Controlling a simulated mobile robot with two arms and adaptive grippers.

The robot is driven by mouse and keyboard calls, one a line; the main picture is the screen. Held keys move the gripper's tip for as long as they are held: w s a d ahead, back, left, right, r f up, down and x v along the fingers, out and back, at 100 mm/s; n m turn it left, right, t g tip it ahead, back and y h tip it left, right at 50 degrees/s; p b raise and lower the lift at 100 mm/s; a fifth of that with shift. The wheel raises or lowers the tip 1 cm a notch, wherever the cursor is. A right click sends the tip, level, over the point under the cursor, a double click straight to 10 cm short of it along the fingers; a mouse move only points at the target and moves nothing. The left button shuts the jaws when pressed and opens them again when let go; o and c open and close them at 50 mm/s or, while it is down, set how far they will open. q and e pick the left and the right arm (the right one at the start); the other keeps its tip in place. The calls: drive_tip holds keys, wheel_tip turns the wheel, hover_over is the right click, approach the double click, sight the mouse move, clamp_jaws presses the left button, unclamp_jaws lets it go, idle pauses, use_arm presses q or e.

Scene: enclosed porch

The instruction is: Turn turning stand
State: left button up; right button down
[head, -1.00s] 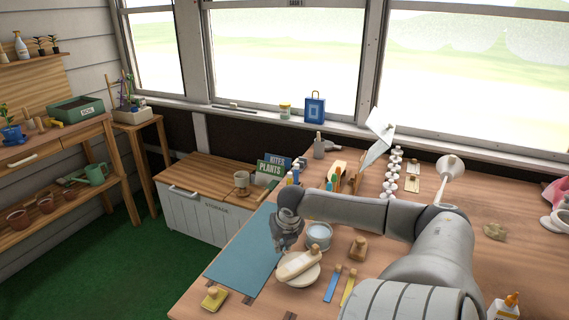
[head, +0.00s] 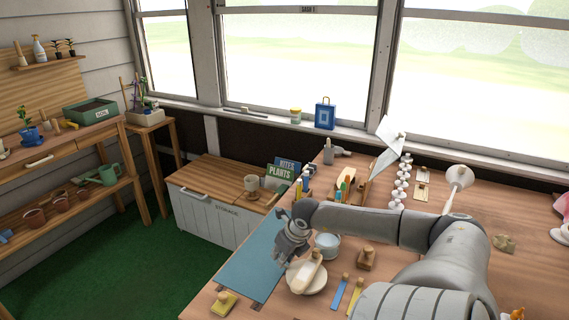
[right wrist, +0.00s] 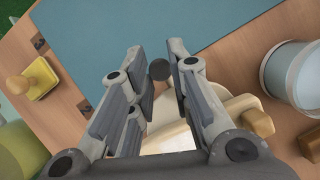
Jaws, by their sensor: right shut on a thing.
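The turning stand (head: 311,287) is a round cream disc on the workbench, partly hidden by my right gripper. A long cream piece (head: 303,275) with a wooden knob lies across its top. My right gripper (head: 292,257) is low at the stand's far left edge. In the right wrist view, my right gripper (right wrist: 160,82) has its fingers on either side of a small dark knob (right wrist: 159,70), which seems to belong to the stand. The cream disc (right wrist: 240,104) shows beside and below the fingers. My left gripper is not in view.
A blue mat (head: 246,260) lies left of the stand. A pale bowl (head: 327,246), a wooden block with a knob (head: 366,259) and blue and yellow strips (head: 340,293) are close by. A yellow stamp (head: 224,302) sits near the front edge.

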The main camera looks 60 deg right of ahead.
sight(293, 275)
drive_tip(key=shift+a+n, duration=0.2)
drive_tip(key=shift+n, duration=0.1)
idle(0.4)
drive_tip(key=c, duration=1.3)
unclamp_jaws()
drive_tip(key=shift+c, duration=0.2)
drive_tip(key=d+v, duration=0.1)
drive_tip(key=v, duration=1.1)
drive_tip(key=shift+a, duration=0.35)
